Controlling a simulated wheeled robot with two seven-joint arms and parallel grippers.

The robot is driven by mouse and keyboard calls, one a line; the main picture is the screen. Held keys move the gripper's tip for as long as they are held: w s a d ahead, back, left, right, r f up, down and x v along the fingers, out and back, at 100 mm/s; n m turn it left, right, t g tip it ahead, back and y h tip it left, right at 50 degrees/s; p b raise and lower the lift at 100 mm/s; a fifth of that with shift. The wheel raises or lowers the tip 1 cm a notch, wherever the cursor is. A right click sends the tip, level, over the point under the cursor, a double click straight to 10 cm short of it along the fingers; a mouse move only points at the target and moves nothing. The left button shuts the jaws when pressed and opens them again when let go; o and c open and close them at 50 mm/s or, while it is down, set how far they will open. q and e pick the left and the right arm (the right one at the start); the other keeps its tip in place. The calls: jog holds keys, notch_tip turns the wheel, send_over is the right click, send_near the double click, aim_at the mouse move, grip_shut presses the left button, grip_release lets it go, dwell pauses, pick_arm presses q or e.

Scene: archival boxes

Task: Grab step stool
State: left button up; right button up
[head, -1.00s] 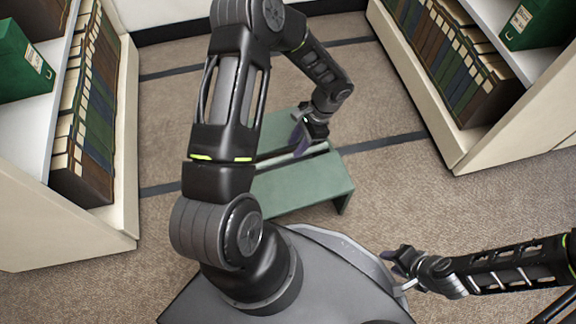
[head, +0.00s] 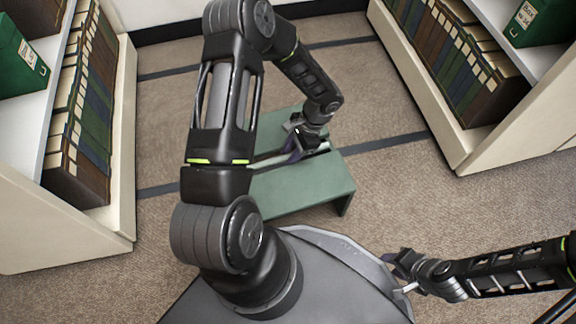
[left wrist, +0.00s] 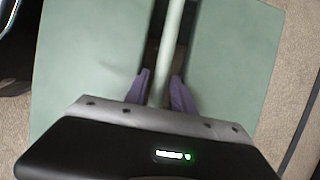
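The green step stool (head: 305,190) stands on the carpet in front of me, partly hidden by my left arm in the head view. Its two flat green steps (left wrist: 85,50) fill much of the left wrist view, with a pale green bar (left wrist: 174,30) running through the gap between them. My left gripper (head: 293,152) is over the middle of the stool. In the left wrist view its purple fingers (left wrist: 160,88) are apart, one on each side of the bar; small gaps seem to show beside it. My right gripper (head: 396,272) is low at the right, away from the stool, its fingers apart and empty.
Shelves with binders and green boxes stand at the left (head: 120,170) and right (head: 455,150). Carpet (head: 400,190) is clear between the stool and the right shelf. My base is close in front of the stool.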

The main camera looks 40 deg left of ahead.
pick_arm(q)
jog(key=shift+c, duration=0.2)
grip_shut()
dwell(1.3)
